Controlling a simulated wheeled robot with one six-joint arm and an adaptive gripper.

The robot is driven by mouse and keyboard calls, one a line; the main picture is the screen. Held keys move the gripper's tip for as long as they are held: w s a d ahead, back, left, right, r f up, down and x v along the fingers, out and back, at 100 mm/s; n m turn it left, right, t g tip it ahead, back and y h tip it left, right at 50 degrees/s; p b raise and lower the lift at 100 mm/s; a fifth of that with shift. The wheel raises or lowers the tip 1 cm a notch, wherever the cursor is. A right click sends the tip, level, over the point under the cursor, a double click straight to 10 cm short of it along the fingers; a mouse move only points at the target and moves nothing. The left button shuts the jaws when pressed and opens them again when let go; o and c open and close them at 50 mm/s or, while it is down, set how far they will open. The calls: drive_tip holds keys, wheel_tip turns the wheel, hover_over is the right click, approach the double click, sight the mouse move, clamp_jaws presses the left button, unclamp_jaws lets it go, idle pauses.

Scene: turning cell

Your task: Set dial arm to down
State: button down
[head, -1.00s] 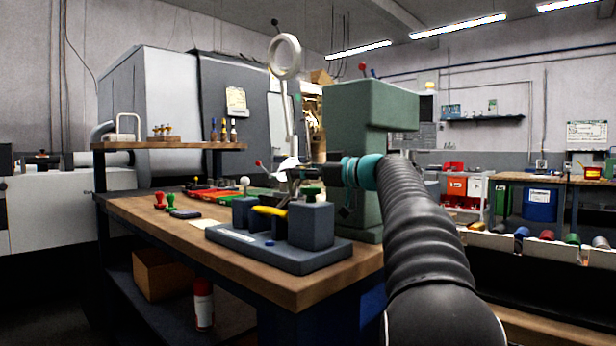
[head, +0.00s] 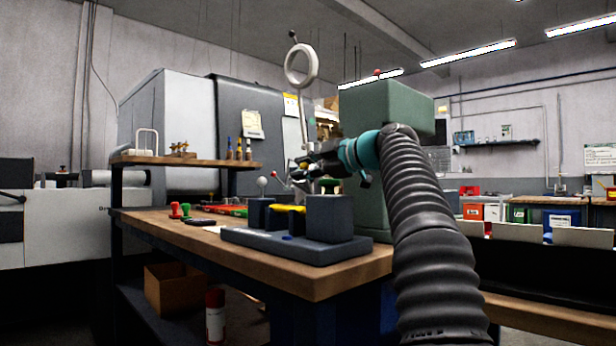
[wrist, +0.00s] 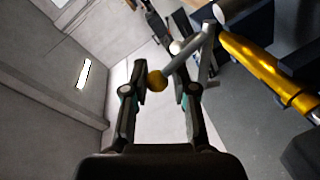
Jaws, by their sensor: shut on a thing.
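In the head view my gripper (head: 306,168) is above the back of a dark fixture (head: 300,245), whose blocks hold the yellow cylinder (head: 288,208). There the dial arm is mostly hidden by my gripper, so its angle is unclear.
The fixture stands on a wooden bench (head: 315,283). A tall green machine (head: 384,105) rises behind my arm. A white ring on a post (head: 301,64) stands behind the gripper.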

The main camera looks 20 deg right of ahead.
drive_tip(key=shift+a+f+n+h+b, duration=0.2)
drive_tip(key=shift+f+n+h+b, duration=0.25)
drive_tip(key=shift+n, duration=0.25)
drive_tip(key=shift+r, duration=0.15)
